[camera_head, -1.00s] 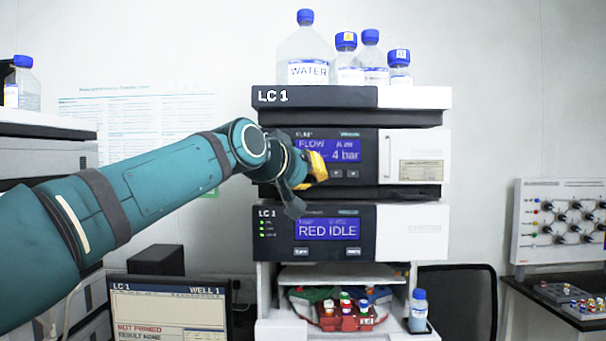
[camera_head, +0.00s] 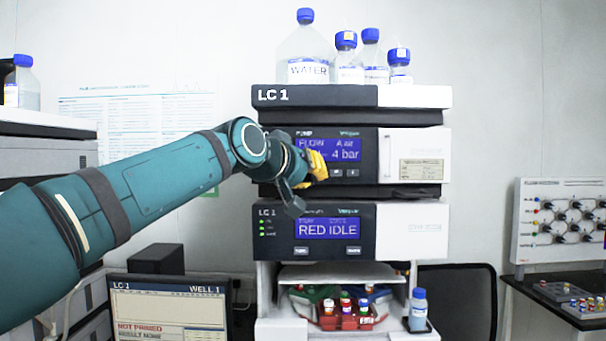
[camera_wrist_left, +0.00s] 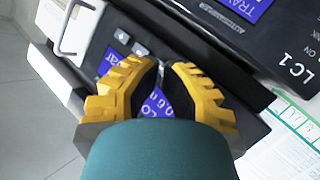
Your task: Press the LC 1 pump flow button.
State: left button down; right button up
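The LC 1 pump module (camera_head: 368,182) is the upper unit with a blue display (camera_head: 345,150) reading FLOW and 4 bar. My left gripper (camera_head: 320,166) has yellow fingers and is in front of the display's lower left, just left of the buttons. Its fingertips (camera_wrist_left: 163,66) come together with nothing held. Contact with the panel cannot be told. My right gripper is not in view.
A lower module (camera_head: 412,232) reads RED IDLE. Bottles, including a water bottle (camera_head: 305,55), stand on top of the stack. A door handle (camera_head: 388,158) stands out right of the pump display. A monitor (camera_head: 168,305) stands at lower left.

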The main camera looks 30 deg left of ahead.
pick_arm(q)
jog(key=shift+w, duration=0.1)
jog(key=shift+w+a, duration=0.2)
jog(key=shift+w, duration=0.05)
jog(key=shift+w+a+p, duration=0.25)
jog(key=shift+w+p, duration=0.1)
dwell(1.0)
jog(key=shift+s+d, duration=0.45)
jog(key=shift+s, duration=0.25)
jog(key=shift+s+d+b, duration=0.3)
jog(key=shift+s+d, duration=0.15)
jog(key=shift+s, duration=0.25)
jog(key=shift+s+d+b, duration=0.25)
jog(key=shift+s+d, duration=0.2)
jog(key=shift+s, duration=0.3)
jog(key=shift+s+d+b, duration=0.3)
jog(key=shift+s+d, duration=0.15)
jog(key=shift+s, duration=0.25)
